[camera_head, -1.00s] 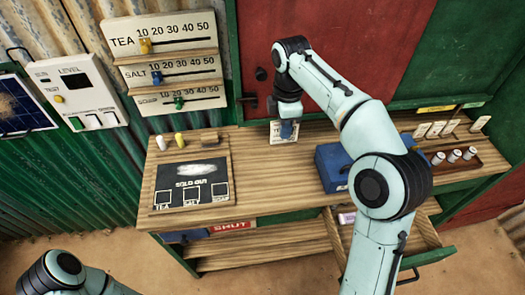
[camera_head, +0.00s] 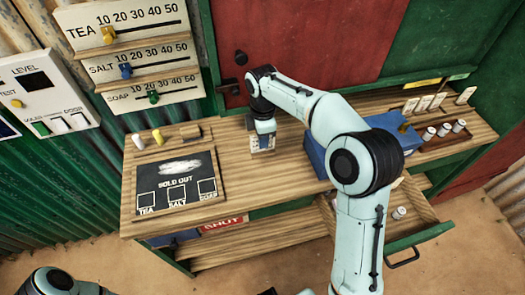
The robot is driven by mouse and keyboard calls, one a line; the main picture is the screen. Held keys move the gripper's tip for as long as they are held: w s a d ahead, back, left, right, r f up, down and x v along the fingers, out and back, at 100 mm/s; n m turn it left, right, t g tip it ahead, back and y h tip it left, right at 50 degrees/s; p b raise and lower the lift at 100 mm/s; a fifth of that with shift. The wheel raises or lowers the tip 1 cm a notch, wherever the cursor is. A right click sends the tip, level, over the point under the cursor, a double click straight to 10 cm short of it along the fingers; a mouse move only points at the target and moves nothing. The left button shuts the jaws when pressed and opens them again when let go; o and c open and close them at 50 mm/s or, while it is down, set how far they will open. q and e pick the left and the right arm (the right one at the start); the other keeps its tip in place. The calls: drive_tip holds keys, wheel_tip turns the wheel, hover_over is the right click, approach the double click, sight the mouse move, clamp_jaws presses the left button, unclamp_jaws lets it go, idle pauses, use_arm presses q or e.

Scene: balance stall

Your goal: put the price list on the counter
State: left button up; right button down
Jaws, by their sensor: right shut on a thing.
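The price list (camera_head: 262,145) is a small pale card with dark print, seen at the back middle of the counter in the head view. My right gripper (camera_head: 264,131) is shut on its upper part from above. The card stands roughly upright at or just above the wooden counter (camera_head: 245,185); I cannot tell whether its lower edge touches. My right arm covers part of the counter's right side. Only part of my left arm shows at the bottom left, and its gripper is out of view.
A sold-out board (camera_head: 176,180) lies on the counter's left. A blue box (camera_head: 316,158) stands right of the card, partly behind my arm. A tray of white rolls (camera_head: 445,140) is farther right. An open drawer (camera_head: 420,222) juts from the front. Bare counter lies before the card.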

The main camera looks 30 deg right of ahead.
sight(263, 150)
use_arm(q)
drive_tip(key=shift+s+f+b, duration=0.25)
drive_tip(key=shift+f+b, duration=0.1)
drive_tip(key=shift+f, duration=0.1)
use_arm(e)
wheel_tip(263, 150, down, 6)
drive_tip(key=shift+r, duration=0.15)
drive_tip(key=shift+f, duration=0.25)
drive_tip(key=c, duration=1.2)
unclamp_jaws()
drive_tip(key=shift+o, duration=0.2)
drive_tip(key=shift+r, duration=0.1)
wheel_tip(263, 150, up, 12)
drive_tip(key=shift+r+p, duration=0.15)
drive_tip(key=shift+p, duration=0.9)
use_arm(q)
drive_tip(key=r, duration=0.1)
drive_tip(key=w+r, duration=0.1)
drive_tip(key=shift+w+r, duration=0.3)
drive_tip(key=shift+s, duration=0.1)
